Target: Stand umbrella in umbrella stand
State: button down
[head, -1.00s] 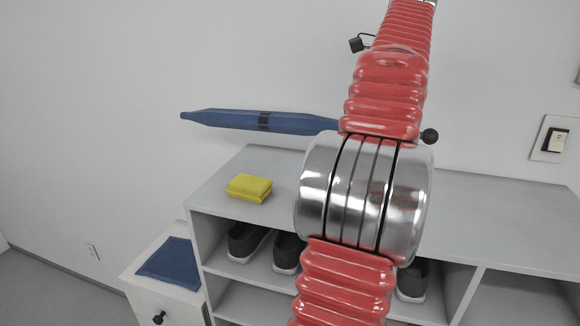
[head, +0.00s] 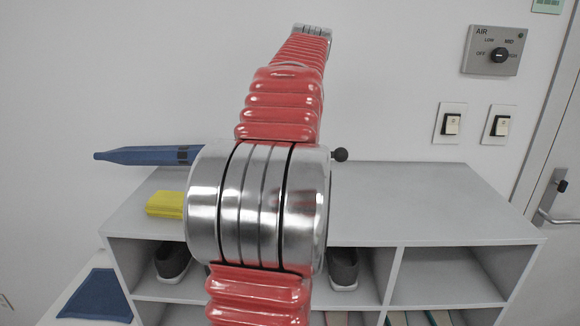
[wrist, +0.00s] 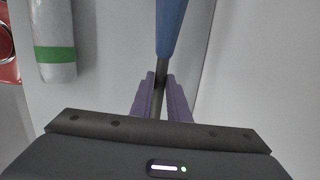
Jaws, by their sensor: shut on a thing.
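The umbrella is furled and blue with a dark band. In the head view the umbrella (head: 140,155) lies level in front of the wall, its narrow tip to the left. My arm hides its middle; a dark knob (head: 340,155) shows in line with it on the right. In the wrist view my gripper (wrist: 160,88) has its purple fingers shut around the dark shaft, below the blue cloth (wrist: 170,25). My gripper is hidden behind my arm in the head view. I cannot make out an umbrella stand in either view.
A grey shelf unit (head: 440,200) stands ahead, its top mostly clear, with dark shoes (head: 343,268) inside. A yellow folded cloth (head: 165,204) lies on its top left. A blue mat (head: 97,295) lies lower left. A white roll with a green band (wrist: 53,50) shows beside my gripper.

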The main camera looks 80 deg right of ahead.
jog(key=shift+f, duration=2.05)
jog(key=c, duration=2)
grip_release()
jog(key=v, duration=1.2)
